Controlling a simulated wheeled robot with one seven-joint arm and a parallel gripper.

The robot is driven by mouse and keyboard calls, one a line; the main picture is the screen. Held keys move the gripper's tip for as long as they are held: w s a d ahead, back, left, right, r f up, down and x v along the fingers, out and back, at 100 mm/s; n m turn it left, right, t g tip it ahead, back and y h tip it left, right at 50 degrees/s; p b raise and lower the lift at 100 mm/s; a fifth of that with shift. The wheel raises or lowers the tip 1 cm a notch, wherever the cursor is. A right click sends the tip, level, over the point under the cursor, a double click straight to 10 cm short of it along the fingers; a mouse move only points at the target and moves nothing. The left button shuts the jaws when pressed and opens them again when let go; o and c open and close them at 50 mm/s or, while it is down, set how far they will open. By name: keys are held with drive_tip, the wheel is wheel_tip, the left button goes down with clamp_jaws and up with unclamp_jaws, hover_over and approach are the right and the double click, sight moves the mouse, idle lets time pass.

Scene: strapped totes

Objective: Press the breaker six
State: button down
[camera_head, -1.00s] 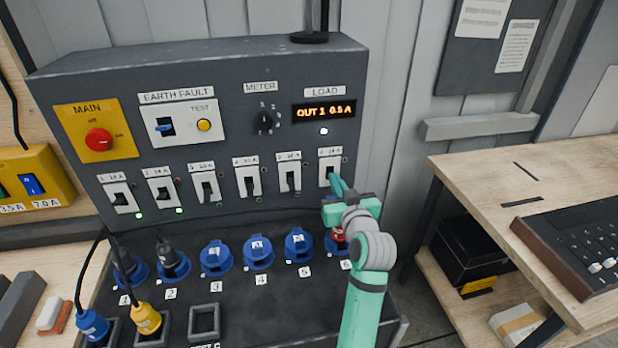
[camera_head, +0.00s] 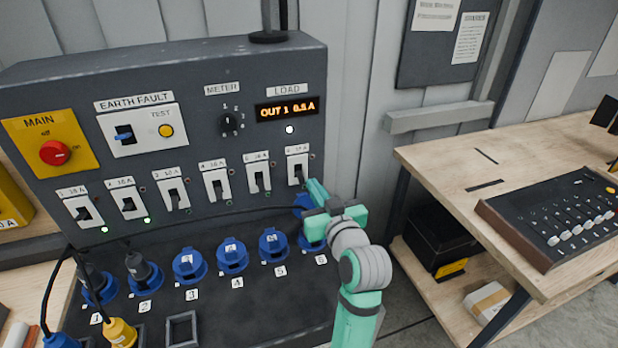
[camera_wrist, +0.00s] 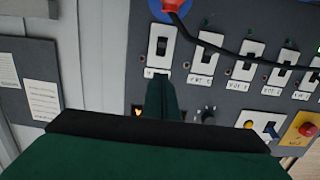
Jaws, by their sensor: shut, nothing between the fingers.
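Breaker six (camera_head: 297,166) is the rightmost breaker in the row on the dark grey panel, a white plate with a dark lever. My gripper (camera_head: 312,187) is shut and empty, its tips just below and to the right of that plate in the head view. In the upside-down wrist view, breaker six (camera_wrist: 161,48) is at the end of the row, and my shut fingers (camera_wrist: 162,82) point at its labelled edge. Its dark lever is in plain view there, clear of the fingertips. I cannot tell whether the fingers touch the panel.
The other breakers (camera_head: 215,182) run leftward, with green lamps lit by the first two. Blue sockets (camera_head: 232,257) sit below, and a black cable (camera_wrist: 225,48) crosses near the breakers. The display (camera_head: 287,109) reads OUT 1 0.5 A. A wooden bench (camera_head: 440,170) stands at right.

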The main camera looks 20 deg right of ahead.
drive_tip(key=s, duration=0.3)
drive_tip(key=shift+s+f, duration=0.2)
idle(0.3)
